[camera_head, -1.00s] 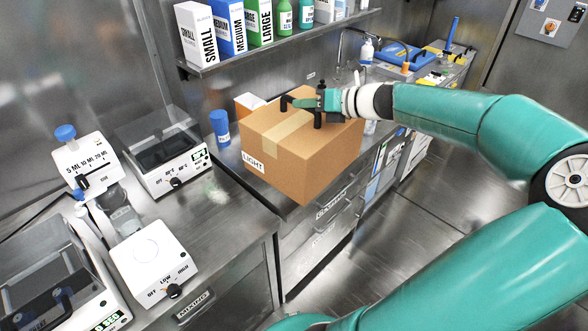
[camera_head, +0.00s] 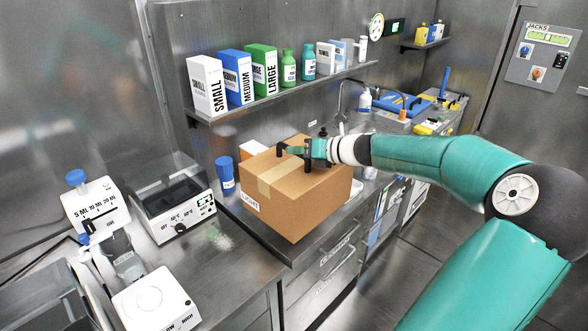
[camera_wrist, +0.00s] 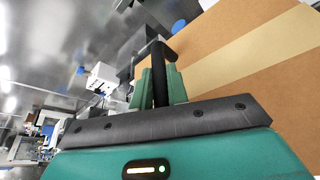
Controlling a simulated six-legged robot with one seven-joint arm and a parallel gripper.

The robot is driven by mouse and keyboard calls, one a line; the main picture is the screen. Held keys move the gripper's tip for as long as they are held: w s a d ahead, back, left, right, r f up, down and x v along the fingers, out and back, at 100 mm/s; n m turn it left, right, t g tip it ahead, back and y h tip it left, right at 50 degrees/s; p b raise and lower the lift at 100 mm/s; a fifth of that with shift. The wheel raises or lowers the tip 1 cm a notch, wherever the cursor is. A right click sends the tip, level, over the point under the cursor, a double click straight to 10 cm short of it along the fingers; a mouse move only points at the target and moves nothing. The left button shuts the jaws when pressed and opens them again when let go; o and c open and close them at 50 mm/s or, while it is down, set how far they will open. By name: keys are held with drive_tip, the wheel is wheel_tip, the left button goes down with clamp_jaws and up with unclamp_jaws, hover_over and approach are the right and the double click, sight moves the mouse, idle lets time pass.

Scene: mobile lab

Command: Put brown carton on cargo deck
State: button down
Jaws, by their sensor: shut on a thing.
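The brown carton (camera_head: 305,205) has a tan tape strip and a "LIGHT" label on its left face. It is at the front of the steel counter, and the head view does not clearly show whether its base touches the counter. My gripper (camera_head: 295,155) is at the top of the carton and shut on it. In the wrist view the carton (camera_wrist: 225,50) fills the upper right, with the green fingers (camera_wrist: 158,85) against it. The fingertips' contact is partly hidden. No cargo deck can be made out in these frames.
A blue cup (camera_head: 225,175) and an orange-white box (camera_head: 252,148) stand close to the carton. A shelf (camera_head: 290,92) with glove boxes hangs above. The floor (camera_head: 385,280) at right is clear.

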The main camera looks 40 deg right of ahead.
sight(294, 158)
drive_tip(key=w+d+f, duration=0.1)
drive_tip(key=w+f, duration=0.1)
drive_tip(key=w+d+f, duration=0.1)
drive_tip(key=w+f, duration=0.1)
drive_tip(key=w+d+f, duration=0.1)
drive_tip(key=f, duration=0.1)
drive_tip(key=shift+w+d+f, duration=0.35)
drive_tip(key=shift+w, duration=0.05)
drive_tip(key=shift+f, duration=1.65)
drive_tip(key=c, duration=1.4)
unclamp_jaws()
drive_tip(key=shift+o, duration=0.2)
